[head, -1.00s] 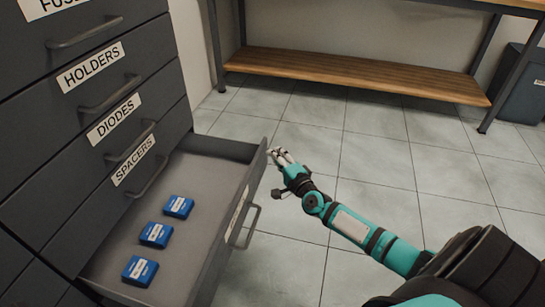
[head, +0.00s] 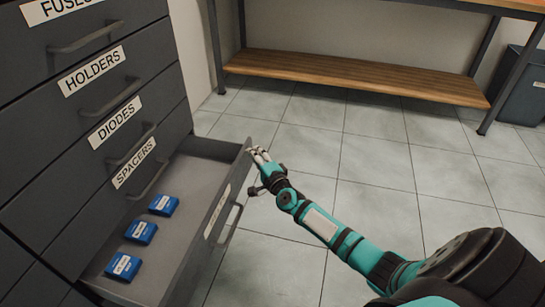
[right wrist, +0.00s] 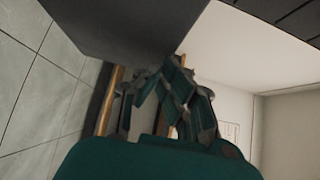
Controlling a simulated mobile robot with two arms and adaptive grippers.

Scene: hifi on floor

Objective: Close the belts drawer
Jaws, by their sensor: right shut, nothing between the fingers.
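The open bottom drawer (head: 178,222) sticks out of the dark cabinet below the drawer marked SPACERS. Its front carries a label, seen too edge-on to read, and a bar handle (head: 231,225). Several blue boxes (head: 163,205) lie inside it. My right gripper (head: 259,154) is shut and empty, with its fingertips at the outer face of the drawer front near the far top corner; whether they touch cannot be told. In the right wrist view the gripper's fingers (right wrist: 172,90) are close to a dark grey panel (right wrist: 130,28). My left gripper is not in view.
The closed drawers marked HOLDERS (head: 91,75), DIODES (head: 115,122) and SPACERS (head: 134,163) are above the open one. A bench with a wooden lower shelf (head: 350,76) stands at the back. A dark bin (head: 523,88) is at the right. The tiled floor (head: 370,160) between is clear.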

